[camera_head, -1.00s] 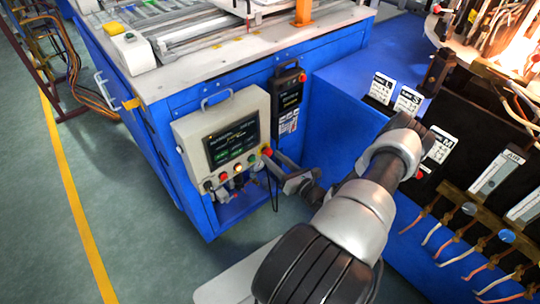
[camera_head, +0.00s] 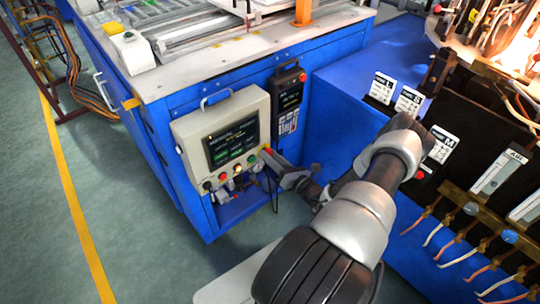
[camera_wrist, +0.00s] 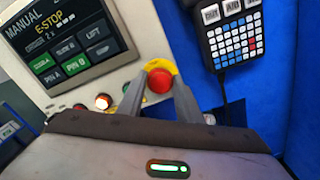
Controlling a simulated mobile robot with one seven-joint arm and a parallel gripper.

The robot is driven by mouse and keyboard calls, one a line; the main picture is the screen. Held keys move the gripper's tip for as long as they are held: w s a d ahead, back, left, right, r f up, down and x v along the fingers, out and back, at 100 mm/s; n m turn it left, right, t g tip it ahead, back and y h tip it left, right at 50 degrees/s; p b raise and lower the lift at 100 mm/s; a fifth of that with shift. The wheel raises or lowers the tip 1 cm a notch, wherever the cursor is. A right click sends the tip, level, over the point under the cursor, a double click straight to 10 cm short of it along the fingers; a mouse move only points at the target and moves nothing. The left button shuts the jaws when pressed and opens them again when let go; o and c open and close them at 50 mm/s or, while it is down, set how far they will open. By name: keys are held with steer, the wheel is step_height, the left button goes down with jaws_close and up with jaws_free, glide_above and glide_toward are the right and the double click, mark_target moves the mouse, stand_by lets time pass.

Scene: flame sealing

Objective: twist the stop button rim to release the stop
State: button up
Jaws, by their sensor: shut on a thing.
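The red stop button (camera_wrist: 158,81) sits on a yellow backing (camera_wrist: 160,66) at the lower right corner of the control panel in the wrist view. My gripper (camera_wrist: 158,79) is shut on it, one finger on each side of its rim. In the head view my gripper (camera_head: 270,157) reaches the panel's right edge and partly hides the button.
A lit white button (camera_wrist: 103,101) and a red one sit left of the stop button. A handheld keypad (camera_wrist: 234,37) hangs to the right, its cable near my gripper. The grey panel box (camera_head: 188,132) is mounted on a blue machine (camera_head: 160,120).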

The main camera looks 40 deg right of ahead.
steer(key=shift+f+m, duration=0.1)
steer(key=shift+m, duration=0.9)
steer(key=o, duration=0.5)
steer(key=shift+m, duration=0.5)
steer(key=o, duration=0.3)
steer(key=s, duration=0.7)
steer(key=shift+d+p, duration=0.25)
steer(key=shift+p, duration=0.15)
